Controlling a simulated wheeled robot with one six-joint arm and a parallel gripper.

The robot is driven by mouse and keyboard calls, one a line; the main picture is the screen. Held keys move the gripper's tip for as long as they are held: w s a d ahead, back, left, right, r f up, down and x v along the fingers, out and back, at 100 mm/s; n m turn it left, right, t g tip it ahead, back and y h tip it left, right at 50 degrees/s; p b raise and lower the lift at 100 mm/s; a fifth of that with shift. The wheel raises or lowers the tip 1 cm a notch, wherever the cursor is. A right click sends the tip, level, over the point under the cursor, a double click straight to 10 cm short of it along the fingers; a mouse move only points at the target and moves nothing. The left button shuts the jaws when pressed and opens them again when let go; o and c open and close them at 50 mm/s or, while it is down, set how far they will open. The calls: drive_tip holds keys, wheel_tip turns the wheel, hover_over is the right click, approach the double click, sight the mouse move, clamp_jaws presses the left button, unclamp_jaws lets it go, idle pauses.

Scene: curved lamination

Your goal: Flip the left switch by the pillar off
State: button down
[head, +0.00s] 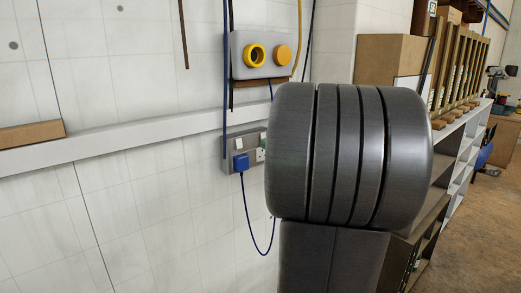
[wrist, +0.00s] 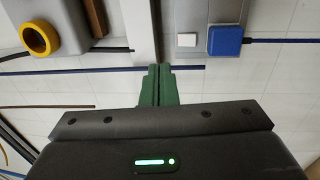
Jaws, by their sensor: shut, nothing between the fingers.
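A grey double socket panel (head: 228,157) is on the white wall in the head view, left of the pillar (head: 332,45). Its left switch (head: 239,143) is a small white square above a blue plug (head: 241,162). In the wrist view the white switch (wrist: 186,40) lies beside the blue plug (wrist: 225,41), beyond my fingertips and slightly right. My gripper (wrist: 159,70) has green fingers that are shut and empty, apart from the switch. I cannot tell which way the switch is tipped. My arm hides part of the panel's right side in the head view.
A grey box with yellow round controls (head: 264,55) is above the panel; one yellow ring (wrist: 40,38) shows in the wrist view. A white rail (head: 110,142) runs along the wall. A blue cable (head: 247,215) hangs from the plug. Shelves with a cardboard box (head: 388,60) stand right.

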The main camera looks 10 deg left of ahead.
drive_tip(key=shift+s+d+r, duration=0.15)
drive_tip(key=shift+s+d, duration=0.45)
drive_tip(key=shift+d, duration=0.1)
drive_tip(key=shift+s+d+r, duration=0.15)
drive_tip(key=shift+s+d, duration=0.4)
drive_tip(key=shift+d, duration=0.15)
drive_tip(key=shift+w+a, duration=0.1)
